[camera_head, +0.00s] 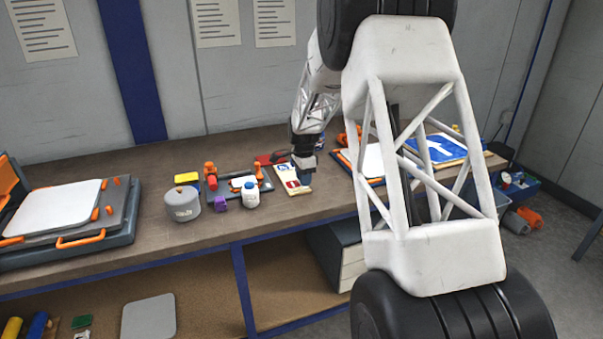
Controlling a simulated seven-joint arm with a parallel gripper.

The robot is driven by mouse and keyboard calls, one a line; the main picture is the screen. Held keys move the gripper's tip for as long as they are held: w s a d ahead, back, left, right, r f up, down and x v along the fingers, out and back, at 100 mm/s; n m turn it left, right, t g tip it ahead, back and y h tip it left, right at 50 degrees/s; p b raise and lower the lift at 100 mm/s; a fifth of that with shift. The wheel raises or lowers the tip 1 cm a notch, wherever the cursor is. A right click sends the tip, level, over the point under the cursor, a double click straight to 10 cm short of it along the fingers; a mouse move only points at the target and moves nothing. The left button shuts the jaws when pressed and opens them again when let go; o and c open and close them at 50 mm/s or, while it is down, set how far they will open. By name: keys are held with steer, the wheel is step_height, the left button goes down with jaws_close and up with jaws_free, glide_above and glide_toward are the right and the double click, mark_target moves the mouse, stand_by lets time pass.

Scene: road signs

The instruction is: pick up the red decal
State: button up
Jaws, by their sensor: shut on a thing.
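A pale board (283,172) with small red and blue markings lies flat on the workbench, near its middle. A red patch, which looks like the red decal (292,185), shows at the board's front right. My gripper (304,180) points down at the board's right side, right beside this red patch. Its jaws are shut on what appears to be the decal. The fingertips are small in the picture and hide the grip itself.
On the workbench (150,190), left of the board, stand a white bottle (250,194), a purple block (220,203) and a grey pot (182,204). A large case (60,215) lies far left. A blue sign (440,148) lies right, partly behind my arm.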

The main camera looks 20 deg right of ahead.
steer(key=shift+s+a+r, duration=0.1)
steer(key=shift+s+a, duration=0.1)
steer(key=shift+s, duration=0.6)
steer(key=shift+s+a+r, duration=0.1)
steer(key=shift+s+a, duration=0.05)
steer(key=shift+s, duration=0.65)
steer(key=shift+r, duration=0.2)
steer(key=shift+r, duration=0.35)
steer(key=shift+r, duration=0.35)
steer(key=shift+r, duration=0.3)
steer(key=shift+r, duration=0.5)
